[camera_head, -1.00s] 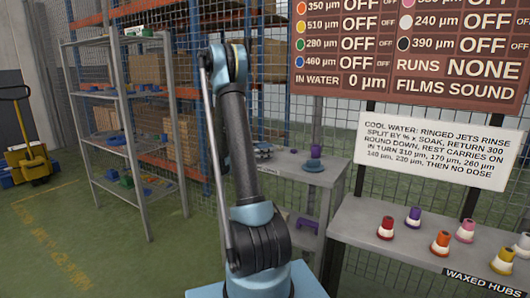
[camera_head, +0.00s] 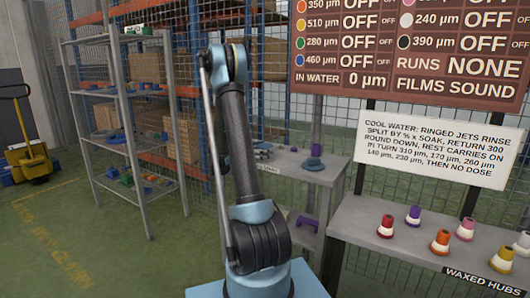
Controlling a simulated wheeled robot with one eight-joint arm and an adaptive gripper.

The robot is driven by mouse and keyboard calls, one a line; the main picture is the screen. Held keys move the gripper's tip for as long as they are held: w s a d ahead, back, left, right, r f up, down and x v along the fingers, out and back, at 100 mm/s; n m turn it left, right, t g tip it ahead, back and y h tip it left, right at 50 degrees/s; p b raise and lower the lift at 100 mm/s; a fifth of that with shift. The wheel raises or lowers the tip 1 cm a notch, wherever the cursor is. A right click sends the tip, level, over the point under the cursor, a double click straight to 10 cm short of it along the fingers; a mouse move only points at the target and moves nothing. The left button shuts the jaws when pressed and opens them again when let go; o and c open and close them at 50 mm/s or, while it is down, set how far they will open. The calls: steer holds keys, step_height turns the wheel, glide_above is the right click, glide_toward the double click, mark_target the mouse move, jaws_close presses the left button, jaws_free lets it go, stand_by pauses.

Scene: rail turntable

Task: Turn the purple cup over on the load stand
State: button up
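The small grey load stand (camera_head: 318,178) is behind and right of my arm, against the mesh fence. A small purple-blue cup shape (camera_head: 316,150) stands near its back right, directly above a blue round piece (camera_head: 312,165) in the picture. The two look joined or stacked, and I cannot tell which way up the cup is. My arm rises in the middle of the picture, and its upper link hides the left part of the stand. I cannot make out my gripper or its fingers.
More blue pieces (camera_head: 263,150) sit at the stand's left, partly behind my arm. A purple piece (camera_head: 307,224) is on its lower shelf. A bench (camera_head: 375,215) at right holds several coloured hubs. A tall shelf rack (camera_head: 150,190) stands left; the floor between is clear.

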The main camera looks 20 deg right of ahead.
steer(key=shift+a, duration=0.1)
steer(key=a, duration=1.2)
steer(key=shift+s, duration=0.3)
steer(key=shift+d, duration=0.1)
steer(key=s+d+r+n+y, duration=0.15)
steer(key=s+n+y, duration=0.75)
steer(key=s, duration=1)
steer(key=s+a+f+n+y, duration=0.4)
steer(key=s+a, duration=0.2)
steer(key=s, duration=0.4)
steer(key=s+a+f+n+t+y, duration=0.1)
steer(key=s+a+f+n+y, duration=0.3)
steer(key=s+a, duration=0.3)
steer(key=s+f+y, duration=0.1)
steer(key=s, duration=0.3)
steer(key=shift+a+n, duration=0.3)
